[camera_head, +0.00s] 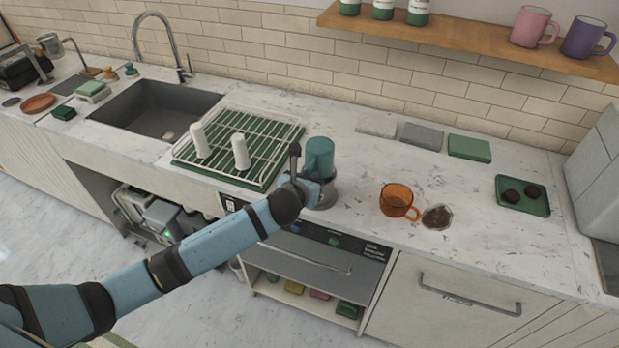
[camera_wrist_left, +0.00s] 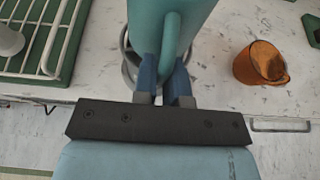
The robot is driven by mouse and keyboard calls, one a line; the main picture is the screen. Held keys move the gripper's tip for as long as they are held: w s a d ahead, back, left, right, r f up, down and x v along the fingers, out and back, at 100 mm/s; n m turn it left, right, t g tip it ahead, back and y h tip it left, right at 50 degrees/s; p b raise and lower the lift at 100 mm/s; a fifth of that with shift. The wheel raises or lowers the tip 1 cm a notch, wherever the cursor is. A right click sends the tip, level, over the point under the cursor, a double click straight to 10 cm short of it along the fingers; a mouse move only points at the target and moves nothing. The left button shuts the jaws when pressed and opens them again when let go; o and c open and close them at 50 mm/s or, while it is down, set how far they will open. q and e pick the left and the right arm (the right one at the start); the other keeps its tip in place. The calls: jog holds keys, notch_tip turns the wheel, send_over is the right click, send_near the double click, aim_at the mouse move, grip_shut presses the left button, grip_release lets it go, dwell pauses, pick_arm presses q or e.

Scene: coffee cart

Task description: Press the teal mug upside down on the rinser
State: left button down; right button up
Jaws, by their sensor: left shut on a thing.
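The teal mug (camera_head: 319,155) stands over the metal rinser (camera_head: 322,194) at the counter's front edge. It also fills the top middle of the left wrist view (camera_wrist_left: 165,25), with its handle towards me. My left gripper (camera_head: 308,183) is shut on the mug's handle; its blue fingers (camera_wrist_left: 164,75) are on either side of it. The rinser's ring (camera_wrist_left: 127,62) shows partly behind the mug. The mug's rim is hidden, and I cannot tell whether it touches the rinser. My right gripper is not in view.
Folded cloths (camera_head: 422,136) lie behind; a green tray (camera_head: 523,197) is far right. A sink (camera_head: 156,108) is at left.

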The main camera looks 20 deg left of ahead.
aim_at(313, 160)
pick_arm(q)
jog(key=shift+f, duration=0.9)
dwell(1.5)
dwell(1.6)
notch_tip(313, 160, up, 3)
jog(key=p, duration=0.3)
jog(key=shift+f, duration=0.1)
jog(key=shift+r, duration=2.15)
